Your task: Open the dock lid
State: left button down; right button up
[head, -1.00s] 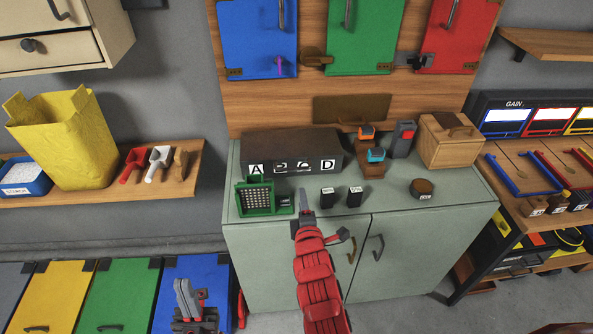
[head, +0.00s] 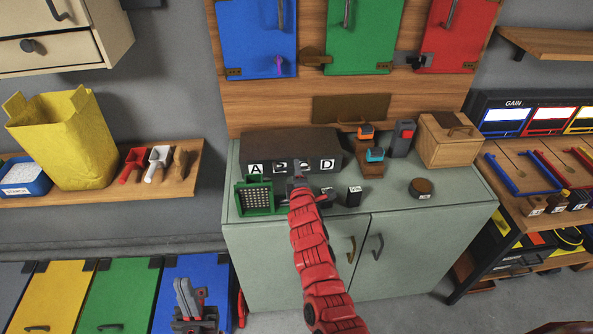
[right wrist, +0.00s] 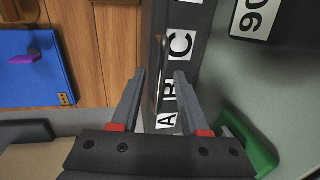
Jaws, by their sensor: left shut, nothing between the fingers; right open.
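The dock is a long dark box (head: 262,143) at the back of the green cabinet top, with white letter labels A to D on its front; its lid looks closed. My right gripper (head: 296,168) is at the front of the dock, hiding part of it. In the right wrist view the open right gripper (right wrist: 158,85) has its fingers on either side of a thin dark handle (right wrist: 160,62) on the dock's lettered face (right wrist: 190,18). Contact with the handle cannot be told. My left gripper (head: 183,287) is shut and empty at the lower left, far from the dock.
A green perforated holder (head: 256,197) stands left of my right gripper. A small labelled dark block (head: 354,196) is to the right, and another is partly hidden by my arm. A wooden box (head: 447,142) and a round dark tin (head: 421,188) stand further right.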

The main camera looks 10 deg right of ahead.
jog(key=shift+b+x, duration=0.4)
jog(key=shift+x, duration=0.75)
jog(key=shift+c, duration=0.3)
jog(key=shift+f, duration=0.1)
grip_shut()
